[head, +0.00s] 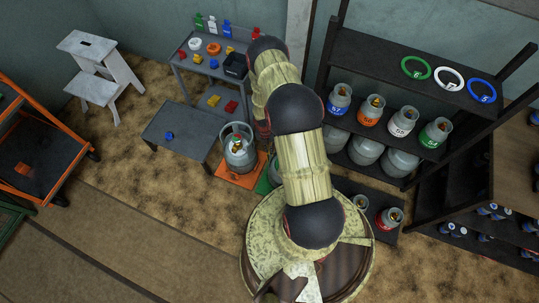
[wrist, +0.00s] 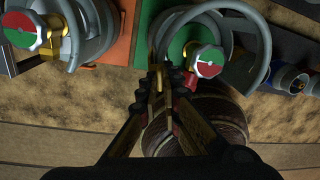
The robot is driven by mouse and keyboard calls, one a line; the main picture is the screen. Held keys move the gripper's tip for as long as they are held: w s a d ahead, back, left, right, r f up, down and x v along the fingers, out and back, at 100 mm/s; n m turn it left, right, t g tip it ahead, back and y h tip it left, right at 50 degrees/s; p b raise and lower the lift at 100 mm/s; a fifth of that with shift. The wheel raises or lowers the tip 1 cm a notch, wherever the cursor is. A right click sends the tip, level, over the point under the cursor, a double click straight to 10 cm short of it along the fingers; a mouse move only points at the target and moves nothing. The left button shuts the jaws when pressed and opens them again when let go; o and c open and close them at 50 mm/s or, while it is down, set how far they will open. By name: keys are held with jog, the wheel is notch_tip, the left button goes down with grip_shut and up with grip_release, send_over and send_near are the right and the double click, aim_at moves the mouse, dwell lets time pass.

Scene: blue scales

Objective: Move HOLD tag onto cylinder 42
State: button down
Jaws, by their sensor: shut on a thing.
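In the wrist view my gripper (wrist: 166,82) is shut on a small yellow piece (wrist: 158,76), which seems to be the HOLD tag; no lettering can be read. The fingertips are at the left side of a grey cylinder with a guard ring (wrist: 262,48) and a red and green valve knob (wrist: 206,61). Whether they touch it I cannot tell. A second grey cylinder (wrist: 88,35) with a similar knob (wrist: 25,25) is at upper left; it stands on an orange mat in the head view (head: 239,156). I cannot read 42 on either. The head view hides my gripper behind my arm.
A shelf (head: 365,53) at right holds several numbered cylinders and green, white and blue rings. Small cylinders (head: 390,219) stand low beside my base. A low grey table (head: 180,130) and a cluttered bench (head: 203,68) are behind at left. Carpet at front left is clear.

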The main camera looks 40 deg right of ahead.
jog(key=shift+r, duration=0.1)
dwell(0.4)
jog(key=shift+r+p, duration=1.7)
jog(key=shift+r, duration=0.2)
